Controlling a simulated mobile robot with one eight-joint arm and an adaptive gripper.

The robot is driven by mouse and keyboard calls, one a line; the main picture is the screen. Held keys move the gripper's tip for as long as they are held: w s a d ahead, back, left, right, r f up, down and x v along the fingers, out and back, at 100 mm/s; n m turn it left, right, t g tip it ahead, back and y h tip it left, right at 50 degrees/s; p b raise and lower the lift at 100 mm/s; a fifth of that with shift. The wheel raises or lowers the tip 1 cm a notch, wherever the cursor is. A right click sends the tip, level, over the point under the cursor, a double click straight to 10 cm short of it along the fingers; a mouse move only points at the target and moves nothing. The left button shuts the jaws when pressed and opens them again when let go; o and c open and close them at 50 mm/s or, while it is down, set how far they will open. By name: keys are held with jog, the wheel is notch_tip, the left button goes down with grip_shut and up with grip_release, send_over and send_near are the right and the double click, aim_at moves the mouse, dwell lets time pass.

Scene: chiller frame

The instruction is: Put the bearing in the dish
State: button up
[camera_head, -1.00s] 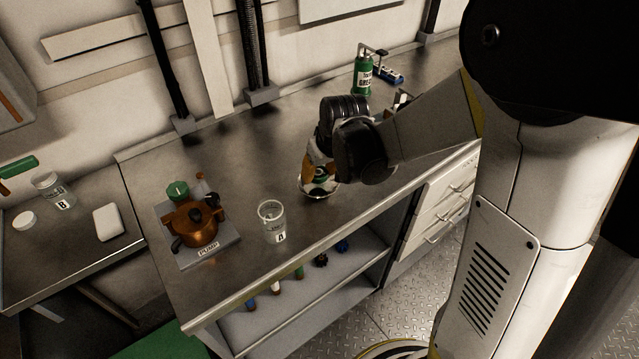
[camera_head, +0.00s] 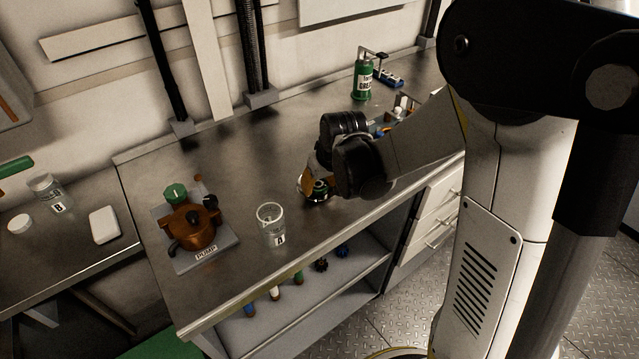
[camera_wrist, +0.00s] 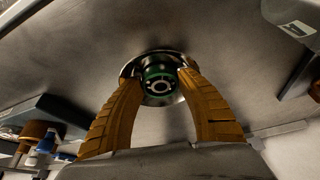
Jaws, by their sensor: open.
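The bearing (camera_wrist: 160,86), a green ring with a metal centre, shows between my fingertips in the wrist view. It also shows as a small green and dark shape (camera_head: 320,187) in the head view. A shallow round metal dish (camera_wrist: 150,54) lies around and behind it in the wrist view. The bearing appears to be in the dish, though its contact with the bottom is hidden. My gripper (camera_wrist: 160,78) is open, with one orange finger on each side of the bearing, close to it. In the head view my wrist hides part of the dish.
Glass jar A (camera_head: 271,224) stands left of the dish near the bench's front edge. A copper pump (camera_head: 192,228) sits farther left. A green bottle (camera_head: 363,77) and a blue rack (camera_head: 388,78) stand at the back right. Bench behind the dish is clear.

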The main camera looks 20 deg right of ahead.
jog(key=a+p+v, duration=0.1)
jog(key=p+v, duration=0.3)
jog(key=v, duration=0.8)
jog(key=s+r+t, duration=0.1)
jog(key=s+r, duration=0.3)
jog(key=s, duration=0.3)
jog(key=s+r+m+t, duration=0.1)
jog(key=s+r, duration=0.3)
jog(key=s, duration=0.3)
jog(key=shift+s+m+t+h, duration=0.3)
jog(key=shift+s, duration=0.05)
